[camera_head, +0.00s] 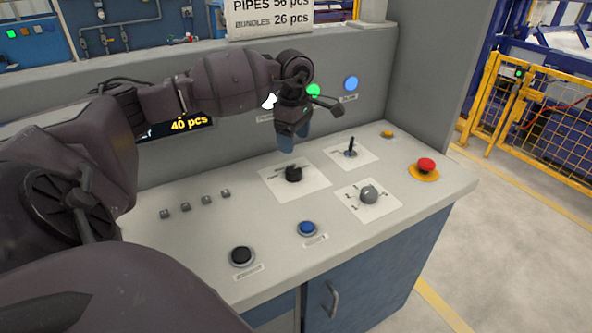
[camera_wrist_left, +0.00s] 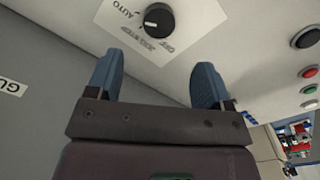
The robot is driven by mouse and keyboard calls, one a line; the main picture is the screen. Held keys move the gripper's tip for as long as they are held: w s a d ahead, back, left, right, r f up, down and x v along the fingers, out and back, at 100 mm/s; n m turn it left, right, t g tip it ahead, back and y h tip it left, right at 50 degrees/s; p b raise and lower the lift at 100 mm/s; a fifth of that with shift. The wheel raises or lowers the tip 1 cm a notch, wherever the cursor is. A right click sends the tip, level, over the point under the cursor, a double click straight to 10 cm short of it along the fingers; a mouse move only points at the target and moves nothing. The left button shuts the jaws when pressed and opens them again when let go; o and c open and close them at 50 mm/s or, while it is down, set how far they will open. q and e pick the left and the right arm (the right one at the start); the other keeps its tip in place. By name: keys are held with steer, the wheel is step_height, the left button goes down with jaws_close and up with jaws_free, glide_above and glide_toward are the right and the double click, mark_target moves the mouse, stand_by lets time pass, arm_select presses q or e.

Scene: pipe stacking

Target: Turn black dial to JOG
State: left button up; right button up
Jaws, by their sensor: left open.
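The black dial (camera_head: 293,173) sits on a white label plate on the sloped console top. In the left wrist view the black dial (camera_wrist_left: 158,19) is at the top edge, with a pale mark on its left side, towards the word AUTO. Other words on the plate, OFF among them, are faint and hard to read. My left gripper (camera_head: 294,140) points down just above the dial in the head view. Its blue fingers (camera_wrist_left: 155,78) are open and apart, with nothing between them, and the dial lies beyond the fingertips. My right gripper is not in view.
A grey knob (camera_head: 369,193), a small lever (camera_head: 351,149) and a red emergency button (camera_head: 426,165) stand to the right on the console (camera_head: 330,255). A blue button (camera_head: 307,228) and a black button (camera_head: 241,256) are nearer. The console's back panel rises behind my gripper.

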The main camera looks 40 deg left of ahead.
mark_target(294, 170)
arm_select(q)
step_height(294, 170, down, 10)
steer(key=shift+r, duration=0.25)
stand_by(0.3)
steer(key=c, duration=0.9)
